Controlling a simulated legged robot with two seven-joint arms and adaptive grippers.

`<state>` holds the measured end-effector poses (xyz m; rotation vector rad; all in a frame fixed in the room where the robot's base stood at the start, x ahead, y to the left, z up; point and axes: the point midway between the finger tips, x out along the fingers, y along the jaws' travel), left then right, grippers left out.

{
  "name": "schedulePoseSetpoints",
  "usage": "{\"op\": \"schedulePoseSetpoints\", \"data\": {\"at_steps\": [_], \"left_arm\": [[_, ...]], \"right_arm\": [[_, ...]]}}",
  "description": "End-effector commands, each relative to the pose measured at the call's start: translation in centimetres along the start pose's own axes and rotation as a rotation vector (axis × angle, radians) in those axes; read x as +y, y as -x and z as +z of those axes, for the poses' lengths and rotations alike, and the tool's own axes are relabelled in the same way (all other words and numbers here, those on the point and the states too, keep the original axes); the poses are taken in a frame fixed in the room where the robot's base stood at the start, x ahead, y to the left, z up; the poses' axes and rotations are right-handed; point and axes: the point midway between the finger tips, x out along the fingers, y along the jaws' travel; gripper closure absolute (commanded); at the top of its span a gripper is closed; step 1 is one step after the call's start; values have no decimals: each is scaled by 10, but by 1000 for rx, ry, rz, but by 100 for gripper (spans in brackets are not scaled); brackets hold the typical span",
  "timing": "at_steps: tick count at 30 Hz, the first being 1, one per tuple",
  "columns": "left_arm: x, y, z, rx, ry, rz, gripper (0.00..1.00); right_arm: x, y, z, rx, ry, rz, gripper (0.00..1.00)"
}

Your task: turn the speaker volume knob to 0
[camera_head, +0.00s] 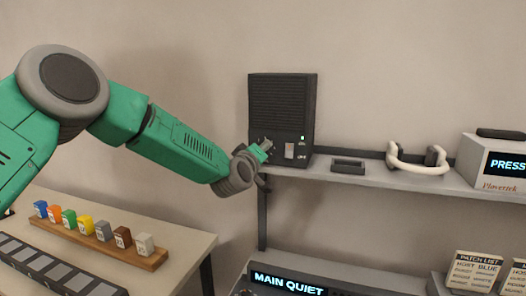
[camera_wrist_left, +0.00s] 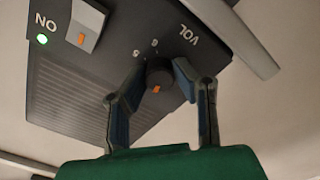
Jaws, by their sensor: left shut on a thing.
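The black speaker (camera_head: 281,98) stands on the wall shelf in the head view. Its front also fills much of the left wrist view (camera_wrist_left: 70,95), where it appears upside down. My left gripper (camera_head: 266,146) is at the speaker's lower front. In the left wrist view, its two fingers (camera_wrist_left: 158,72) are shut on the round dark volume knob (camera_wrist_left: 160,77), one on each side. The knob's orange mark points toward the bottom of that view. "VOL" and some small scale numbers show beside the knob. In the head view the gripper hides the knob. My right gripper is out of view.
A rocker switch (camera_wrist_left: 87,24) with a lit green "ON" light sits near the knob. On the shelf (camera_head: 380,178) are a small dark tray (camera_head: 348,167), white headphones (camera_head: 418,160) and a display box (camera_head: 495,165). A wooden rack (camera_head: 150,260) of coloured blocks stands below my arm.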

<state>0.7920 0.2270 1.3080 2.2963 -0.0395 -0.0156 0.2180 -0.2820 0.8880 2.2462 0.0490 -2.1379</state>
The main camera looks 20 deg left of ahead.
Motion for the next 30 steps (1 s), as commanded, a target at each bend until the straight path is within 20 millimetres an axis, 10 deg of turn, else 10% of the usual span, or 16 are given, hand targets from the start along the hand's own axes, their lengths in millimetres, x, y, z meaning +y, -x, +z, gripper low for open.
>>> {"op": "schedulePoseSetpoints", "data": {"at_steps": [14, 30], "left_arm": [[-5, 1, 4, -4, 97, -4, 100], [-8, 0, 6, -4, 568, -6, 100]], "right_arm": [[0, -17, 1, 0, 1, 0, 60], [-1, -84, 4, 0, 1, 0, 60]]}}
